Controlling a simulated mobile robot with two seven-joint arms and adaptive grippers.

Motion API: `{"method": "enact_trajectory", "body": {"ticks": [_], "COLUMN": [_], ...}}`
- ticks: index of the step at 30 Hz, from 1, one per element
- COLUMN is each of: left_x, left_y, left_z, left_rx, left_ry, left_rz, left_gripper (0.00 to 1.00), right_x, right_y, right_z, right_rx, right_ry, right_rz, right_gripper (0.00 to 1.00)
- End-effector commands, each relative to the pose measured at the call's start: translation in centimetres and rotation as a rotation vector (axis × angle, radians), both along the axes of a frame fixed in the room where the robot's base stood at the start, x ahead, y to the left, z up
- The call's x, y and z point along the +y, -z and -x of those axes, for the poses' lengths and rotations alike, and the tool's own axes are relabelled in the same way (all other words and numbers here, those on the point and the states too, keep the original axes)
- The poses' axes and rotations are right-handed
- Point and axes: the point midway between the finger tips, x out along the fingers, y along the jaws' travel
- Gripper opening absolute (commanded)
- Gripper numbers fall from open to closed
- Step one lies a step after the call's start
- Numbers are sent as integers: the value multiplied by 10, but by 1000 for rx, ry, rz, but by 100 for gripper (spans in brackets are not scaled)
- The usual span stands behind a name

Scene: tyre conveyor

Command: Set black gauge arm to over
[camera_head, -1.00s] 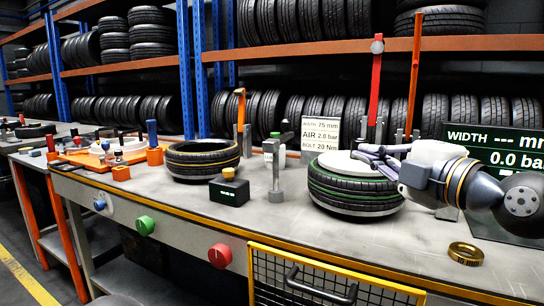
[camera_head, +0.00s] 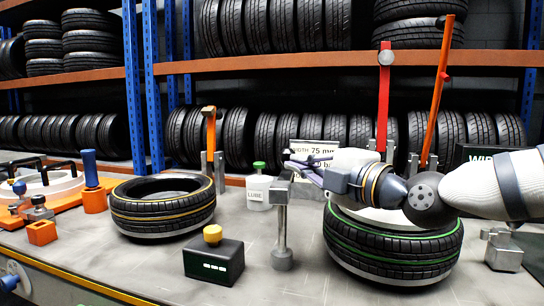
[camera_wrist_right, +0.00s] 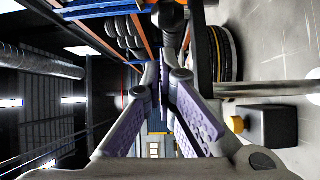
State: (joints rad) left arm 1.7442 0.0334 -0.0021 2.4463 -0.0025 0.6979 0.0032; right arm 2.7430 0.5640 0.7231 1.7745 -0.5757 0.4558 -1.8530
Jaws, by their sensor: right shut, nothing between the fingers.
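A grey gauge post (camera_head: 282,230) stands on the bench between the two tyres, with a dark gauge arm (camera_head: 283,176) at its top. My right gripper (camera_head: 292,166) is shut and empty, its fingers pointing left right by the top of the post and hiding part of the arm. I cannot tell whether they touch. In the right wrist view the shut purple-padded fingers (camera_wrist_right: 166,88) show close up. The grey post (camera_wrist_right: 270,88) lies sideways to their right, and a dark bar (camera_wrist_right: 201,45), probably the arm, is beside the fingertips. My left gripper is not in view.
A yellow-striped tyre (camera_head: 163,212) is at left. Red (camera_head: 384,95) and orange levers (camera_head: 437,95) rise behind.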

Motion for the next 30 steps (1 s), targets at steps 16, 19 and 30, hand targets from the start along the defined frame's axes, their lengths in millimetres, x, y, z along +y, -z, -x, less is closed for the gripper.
{"method": "enact_trajectory", "body": {"ticks": [16,19,30], "left_x": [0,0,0], "left_y": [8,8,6], "left_z": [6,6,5], "left_rx": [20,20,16], "left_ry": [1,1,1], "left_rz": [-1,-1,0], "left_gripper": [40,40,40], "right_x": [45,45,50], "right_y": [0,-1,-2], "right_z": [-62,-62,-61], "right_rx": [2,1,-2], "right_ry": [0,0,0], "right_rz": [0,1,2], "right_gripper": [0,0,0]}}
